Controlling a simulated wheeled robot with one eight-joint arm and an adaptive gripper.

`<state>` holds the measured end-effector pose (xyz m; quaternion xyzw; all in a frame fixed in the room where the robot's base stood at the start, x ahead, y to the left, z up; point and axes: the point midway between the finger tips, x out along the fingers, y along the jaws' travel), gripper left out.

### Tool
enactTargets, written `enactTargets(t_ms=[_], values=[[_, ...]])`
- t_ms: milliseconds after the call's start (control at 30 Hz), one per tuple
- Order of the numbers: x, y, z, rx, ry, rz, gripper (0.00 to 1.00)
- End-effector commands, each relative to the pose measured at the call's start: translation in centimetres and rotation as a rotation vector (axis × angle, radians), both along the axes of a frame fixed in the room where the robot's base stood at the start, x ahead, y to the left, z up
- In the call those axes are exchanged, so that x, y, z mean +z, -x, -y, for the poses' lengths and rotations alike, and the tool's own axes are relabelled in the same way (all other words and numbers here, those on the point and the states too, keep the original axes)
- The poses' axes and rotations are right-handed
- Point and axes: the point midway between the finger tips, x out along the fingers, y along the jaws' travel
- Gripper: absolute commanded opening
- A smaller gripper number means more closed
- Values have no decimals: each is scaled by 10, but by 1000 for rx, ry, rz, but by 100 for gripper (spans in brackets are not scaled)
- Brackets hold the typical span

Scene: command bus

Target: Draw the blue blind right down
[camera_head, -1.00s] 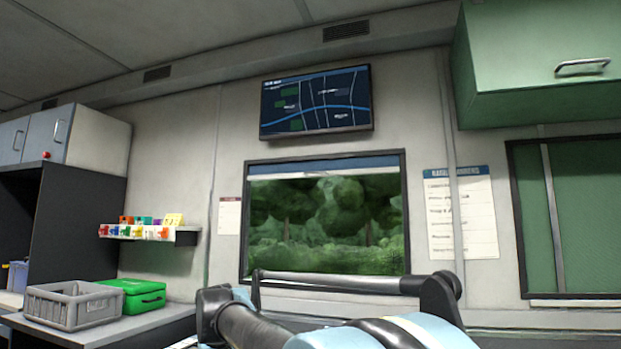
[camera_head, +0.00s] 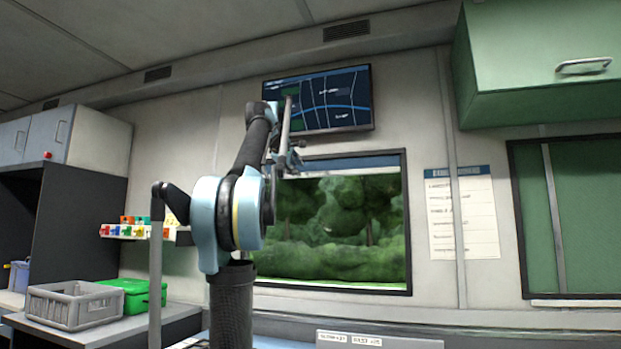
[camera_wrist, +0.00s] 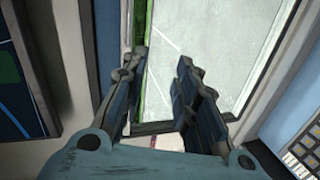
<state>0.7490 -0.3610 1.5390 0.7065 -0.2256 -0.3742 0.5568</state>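The blue blind (camera_head: 360,162) shows as a thin band along the top of the window (camera_head: 407,225), with trees and hedge visible through the glass below it. My gripper (camera_head: 291,160) is near the window's upper left part and hides some of the band there. In the wrist view my gripper (camera_wrist: 162,62) has its two fingers apart, with nothing seen held between them. Window glass (camera_wrist: 210,45) and its dark frame lie behind the fingers.
A map screen (camera_head: 345,100) hangs just above the window, close to my arm; it also shows in the wrist view (camera_wrist: 15,70). A green cabinet (camera_head: 535,65) juts out at upper right. A grey crate (camera_head: 75,308) and green case (camera_head: 135,292) stand at lower left.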

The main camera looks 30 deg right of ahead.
Motion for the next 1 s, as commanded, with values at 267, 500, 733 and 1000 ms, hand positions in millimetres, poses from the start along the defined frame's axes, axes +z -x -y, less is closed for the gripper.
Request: enactTargets(t_ms=[267,500,733,1000], values=[[46,-3,22,31,115,-29,28],[42,-18,41,31,119,-31,28],[33,-44,70,31,119,-30,28],[25,-70,101,30,119,-30,28]])
